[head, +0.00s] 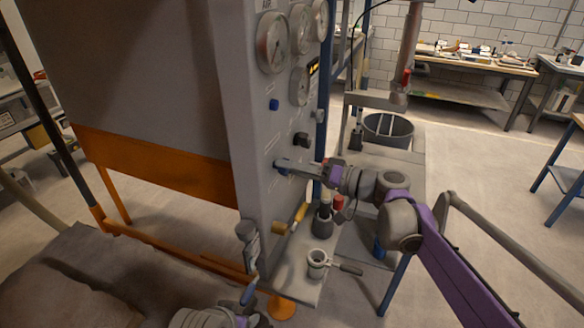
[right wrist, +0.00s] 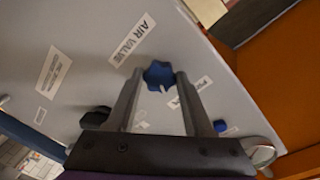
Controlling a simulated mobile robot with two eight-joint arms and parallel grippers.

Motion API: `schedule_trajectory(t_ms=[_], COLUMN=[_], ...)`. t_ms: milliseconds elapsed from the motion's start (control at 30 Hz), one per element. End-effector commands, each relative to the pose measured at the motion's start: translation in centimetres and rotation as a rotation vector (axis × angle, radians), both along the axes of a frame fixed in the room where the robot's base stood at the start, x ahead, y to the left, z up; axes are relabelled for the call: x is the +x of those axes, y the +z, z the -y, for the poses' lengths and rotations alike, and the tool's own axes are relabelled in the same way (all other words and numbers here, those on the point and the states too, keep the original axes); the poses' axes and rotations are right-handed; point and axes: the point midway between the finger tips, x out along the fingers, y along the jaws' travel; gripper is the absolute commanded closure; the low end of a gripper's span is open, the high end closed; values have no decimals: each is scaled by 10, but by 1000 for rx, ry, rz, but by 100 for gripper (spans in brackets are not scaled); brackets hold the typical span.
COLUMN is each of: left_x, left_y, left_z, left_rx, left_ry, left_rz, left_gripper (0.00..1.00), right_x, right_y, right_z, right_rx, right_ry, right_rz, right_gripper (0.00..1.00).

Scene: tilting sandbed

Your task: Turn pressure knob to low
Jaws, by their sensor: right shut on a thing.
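A blue lobed knob (right wrist: 158,75) with a white pointer mark sits on the grey control panel (right wrist: 75,35). My right gripper (right wrist: 159,80) is shut on it, one finger on each side. In the head view, my right gripper (head: 284,165) reaches the panel face from the right, and its fingers hide most of the knob. A label reading "AIR VALVE" (right wrist: 131,39) is near the knob; another label (right wrist: 188,92), starting with "P", is partly hidden by a finger. Part of my left arm shows at the bottom of the head view; its jaw state is unclear.
Another blue knob (head: 273,104) and a black knob (head: 301,139) are on the panel, below several round gauges (head: 272,42). A yellow-handled tool (head: 299,214) and a small metal cup (head: 318,263) are below the right gripper.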

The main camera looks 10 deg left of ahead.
Motion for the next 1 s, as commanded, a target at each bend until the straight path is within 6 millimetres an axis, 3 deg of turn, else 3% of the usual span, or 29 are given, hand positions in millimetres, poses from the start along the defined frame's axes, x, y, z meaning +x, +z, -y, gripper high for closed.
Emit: schedule_trajectory(t_ms=[500, 1000], left_x=[0, 0], left_y=[0, 0], left_z=[0, 0], left_rx=[0, 0], left_ry=[0, 0], left_rz=[-1, -1], left_gripper=[31, 31], right_x=[-1, -1], right_y=[-2, -2], right_z=[0, 0], right_rx=[-72, -87], right_ry=[0, 0], right_rz=[350, 427], right_gripper=[100, 100])
